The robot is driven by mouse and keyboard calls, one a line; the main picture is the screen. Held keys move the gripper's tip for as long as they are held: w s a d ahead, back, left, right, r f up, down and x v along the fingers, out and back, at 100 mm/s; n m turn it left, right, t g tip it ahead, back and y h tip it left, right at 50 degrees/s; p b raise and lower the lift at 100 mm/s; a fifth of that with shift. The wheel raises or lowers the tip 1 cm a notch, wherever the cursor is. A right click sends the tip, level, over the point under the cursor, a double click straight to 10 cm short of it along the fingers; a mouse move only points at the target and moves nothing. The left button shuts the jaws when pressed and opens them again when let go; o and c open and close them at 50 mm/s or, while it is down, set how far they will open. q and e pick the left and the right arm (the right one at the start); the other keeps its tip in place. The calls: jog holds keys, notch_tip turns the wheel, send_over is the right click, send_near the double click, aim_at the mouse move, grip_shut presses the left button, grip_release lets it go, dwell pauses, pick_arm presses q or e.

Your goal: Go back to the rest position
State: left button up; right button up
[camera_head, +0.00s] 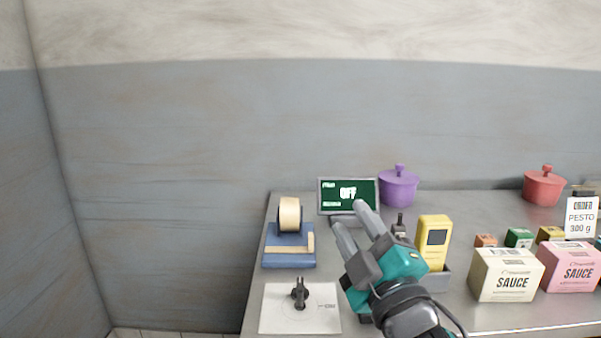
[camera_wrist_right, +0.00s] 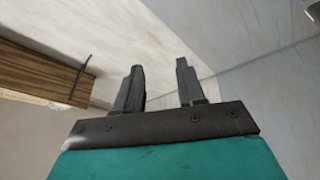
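My right gripper (camera_head: 352,216) is raised over the middle of the grey table in the head view, in front of the green-screened display. Its two grey fingers stand apart with nothing between them. In the right wrist view the same gripper (camera_wrist_right: 158,82) shows its fingers apart and empty against pale wall. My left gripper is not in view.
The table (camera_head: 460,205) holds a display reading OFF (camera_head: 328,197), a tape dispenser (camera_head: 290,258), a white plate with a black knob (camera_head: 273,322), a yellow device (camera_head: 434,231), a purple pot (camera_head: 398,188), a red pot (camera_head: 544,187) and sauce boxes (camera_head: 505,283).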

jog(key=s+d+f+m+g+h, duration=0.2)
jog(key=s+d+f+m+g, duration=0.1)
jog(key=f, duration=0.4)
jog(key=s+d+f+m+g+h, duration=0.1)
jog(key=s+d+f+m+g, duration=0.2)
jog(key=f, duration=0.4)
jog(key=s+d+f+m+g+h, duration=0.2)
jog(key=s+d+f+m+g, duration=0.15)
jog(key=f, duration=0.35)
jog(key=s+d+f+m+g, duration=0.2)
jog(key=s+f+g, duration=0.2)
jog(key=s, duration=0.4)
jog(key=s+d+f+m+g, duration=0.1)
jog(key=s+f+m+g, duration=0.1)
jog(key=s+f+g, duration=0.45)
jog(key=w+a+f+t+y+p, duration=0.1)
jog(key=w+f+t, duration=0.4)
jog(key=t, duration=0.5)
jog(key=shift+w+a+f+n+p, duration=0.2)
jog(key=shift+w+a+n+p, duration=0.25)
jog(key=shift+a, duration=0.4)
